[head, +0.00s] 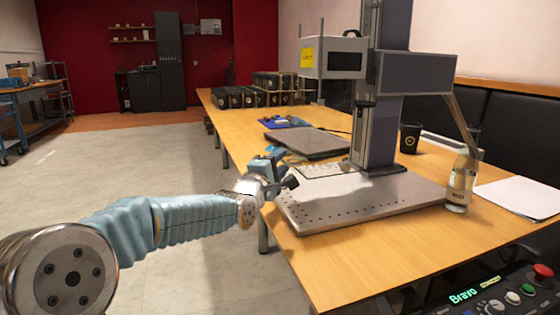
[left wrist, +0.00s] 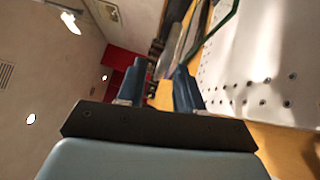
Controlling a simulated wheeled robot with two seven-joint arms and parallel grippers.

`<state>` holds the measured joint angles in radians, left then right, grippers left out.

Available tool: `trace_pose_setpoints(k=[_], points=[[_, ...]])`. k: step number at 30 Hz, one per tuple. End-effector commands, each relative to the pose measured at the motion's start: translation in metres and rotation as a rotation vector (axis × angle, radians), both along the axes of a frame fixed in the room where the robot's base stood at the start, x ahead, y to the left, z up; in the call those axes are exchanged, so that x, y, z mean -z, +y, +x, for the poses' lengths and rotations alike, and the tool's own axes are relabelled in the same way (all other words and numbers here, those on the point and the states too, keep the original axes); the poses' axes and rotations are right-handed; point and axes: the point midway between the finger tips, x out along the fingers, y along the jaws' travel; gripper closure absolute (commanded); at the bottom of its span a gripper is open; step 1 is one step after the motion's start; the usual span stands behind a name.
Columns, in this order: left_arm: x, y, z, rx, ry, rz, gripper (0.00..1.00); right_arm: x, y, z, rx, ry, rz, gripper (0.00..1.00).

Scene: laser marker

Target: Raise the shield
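The laser marker stands on the table, with a grey perforated base plate (head: 370,200), a tall column (head: 375,130) and a light grey head box (head: 330,58) with a yellow label. I cannot clearly make out the shield in the head view. In the left wrist view, a clear panel with a dark green edge (left wrist: 212,28) shows at the top, beyond the fingers; it may be the shield. My left gripper (head: 283,170) is beside the base plate's left corner, low over the table edge. In the left wrist view its two fingers (left wrist: 158,85) are apart with nothing between them. My right gripper is out of view.
A closed laptop-like slab (head: 308,143) and several dark boxes (head: 260,92) lie farther back on the table (head: 335,265). A glass bottle (head: 460,185), a black cup (head: 409,138) and white paper (head: 515,197) are at right. The floor left of the table is clear.

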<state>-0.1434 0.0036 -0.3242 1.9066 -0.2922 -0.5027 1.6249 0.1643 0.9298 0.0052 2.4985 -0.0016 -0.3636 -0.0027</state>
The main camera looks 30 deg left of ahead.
Motion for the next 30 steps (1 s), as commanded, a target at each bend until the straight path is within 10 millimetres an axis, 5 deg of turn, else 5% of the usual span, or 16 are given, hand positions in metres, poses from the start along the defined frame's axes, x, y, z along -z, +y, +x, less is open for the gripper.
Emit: trace_pose_setpoints(k=[9,16,30], points=[[-0.0003,0.0005,0.0030,0.000,0.000,0.000,0.64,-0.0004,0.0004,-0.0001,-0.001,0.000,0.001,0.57],[-0.0002,0.0003,0.0029,0.000,0.000,0.000,0.99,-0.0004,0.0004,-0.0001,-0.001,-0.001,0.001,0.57],[-0.0078,0.0001,0.0028,0.001,-0.001,0.000,1.00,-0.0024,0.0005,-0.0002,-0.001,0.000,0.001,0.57]])
